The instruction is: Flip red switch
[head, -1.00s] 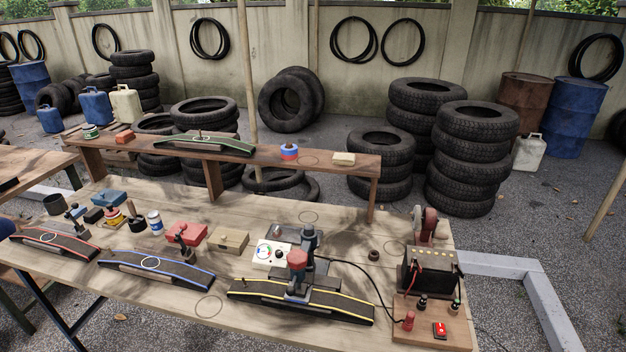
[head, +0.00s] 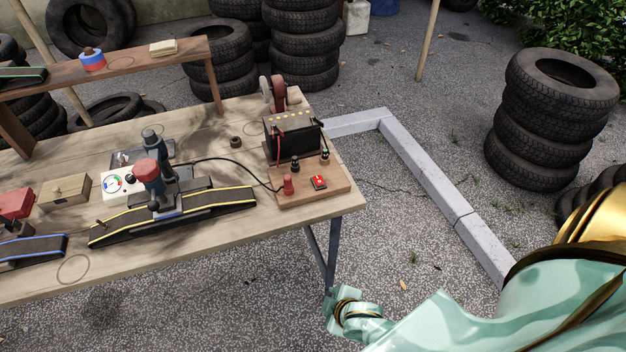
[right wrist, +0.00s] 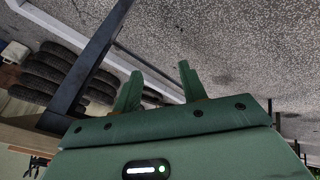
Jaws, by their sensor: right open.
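The red switch (head: 319,182) sits on a wooden board (head: 330,190) at the right end of the workbench in the head view. Beside it on the board are a black battery-like box (head: 290,143) and a red-topped post (head: 288,185). My right arm comes in at the lower right of the head view, below and to the right of the bench, apart from the switch. In the right wrist view my right gripper (right wrist: 158,90) is open, with two green fingers apart and nothing between them. My left gripper is not in view.
A black cable runs to the board. A dark table leg (right wrist: 95,60) crosses the right wrist view. Gravel floor right of the bench is open, with a concrete kerb (head: 430,180).

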